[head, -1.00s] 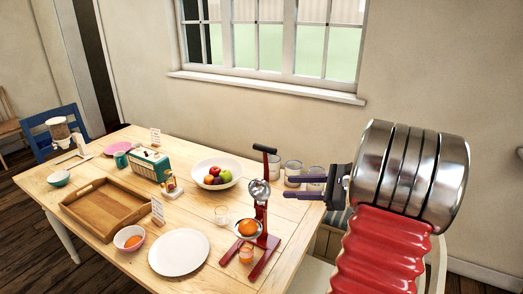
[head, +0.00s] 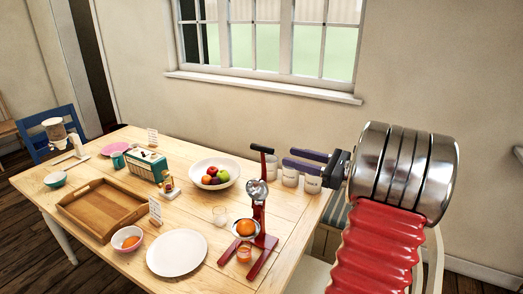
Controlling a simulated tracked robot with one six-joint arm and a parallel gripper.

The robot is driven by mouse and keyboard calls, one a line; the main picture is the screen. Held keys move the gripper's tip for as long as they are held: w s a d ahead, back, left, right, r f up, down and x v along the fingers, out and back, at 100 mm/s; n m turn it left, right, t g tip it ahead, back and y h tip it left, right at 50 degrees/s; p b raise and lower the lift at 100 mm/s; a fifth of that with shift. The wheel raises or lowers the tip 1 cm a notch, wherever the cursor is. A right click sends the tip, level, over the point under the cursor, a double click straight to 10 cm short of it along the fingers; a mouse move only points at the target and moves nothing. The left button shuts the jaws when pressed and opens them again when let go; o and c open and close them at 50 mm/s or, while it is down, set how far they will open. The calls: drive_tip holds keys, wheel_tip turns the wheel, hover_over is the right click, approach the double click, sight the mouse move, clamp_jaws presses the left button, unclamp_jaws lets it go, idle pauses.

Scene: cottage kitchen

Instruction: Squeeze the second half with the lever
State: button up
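A red lever juicer (head: 259,214) stands on the table's right part, its lever (head: 262,149) with a dark grip raised at the top. An orange half (head: 245,227) sits cut side unclear in the juicer's bowl, below the metal press cup (head: 257,190). A glass with orange juice (head: 244,253) stands under the bowl, between the juicer's feet. Another orange piece (head: 131,241) lies in a pink-rimmed bowl (head: 117,236) at front left. My gripper (head: 284,158) is open and empty, its two dark fingers pointing left, just right of the lever's grip in the picture; contact cannot be told.
White canisters (head: 313,184) stand behind my gripper's fingers. An empty glass (head: 219,215), a white plate (head: 176,254) and a fruit bowl (head: 231,166) are left of the juicer. A wooden tray (head: 107,206) and a green radio (head: 147,166) stand further left.

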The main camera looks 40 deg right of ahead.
sight(263, 150)
drive_tip(key=x, duration=1.2)
drive_tip(key=shift+s, duration=0.1)
clamp_jaws()
drive_tip(key=shift+a, duration=0.2)
idle(0.3)
